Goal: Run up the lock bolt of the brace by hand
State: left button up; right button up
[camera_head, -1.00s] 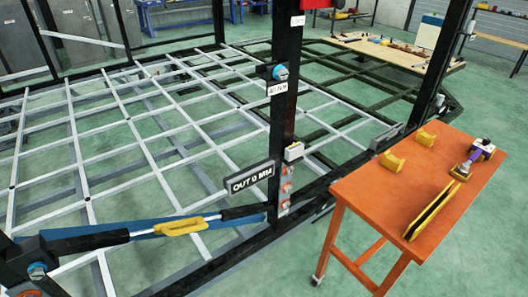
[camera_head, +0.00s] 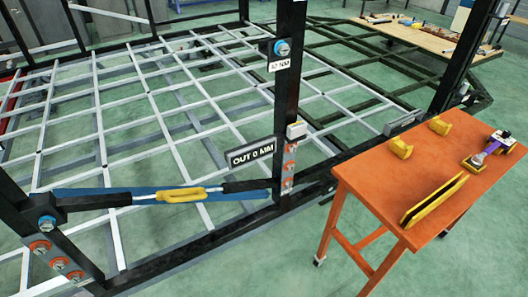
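The brace (camera_head: 95,201) runs nearly level between two black posts, with a yellow turnbuckle-like body (camera_head: 181,194) at its middle and a blue bar behind it. A blue-headed bolt (camera_head: 46,223) sits at the brace's left end on the left post. Another blue-headed bolt (camera_head: 281,48) sits high on the middle post (camera_head: 287,100). Which of these is the lock bolt I cannot tell. A sign reading "OUT 0 MM" (camera_head: 251,152) is beside the middle post. Neither of my grippers is in view.
An orange table (camera_head: 375,180) on casters at the right bears two yellow blocks (camera_head: 400,148), a yellow-and-black long tool (camera_head: 434,199) and a purple-and-white tool (camera_head: 488,149). The chassis grid (camera_head: 150,95) fills the left and middle. Green floor is free in front.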

aim_at(46, 223)
jog(key=u, duration=1.7)
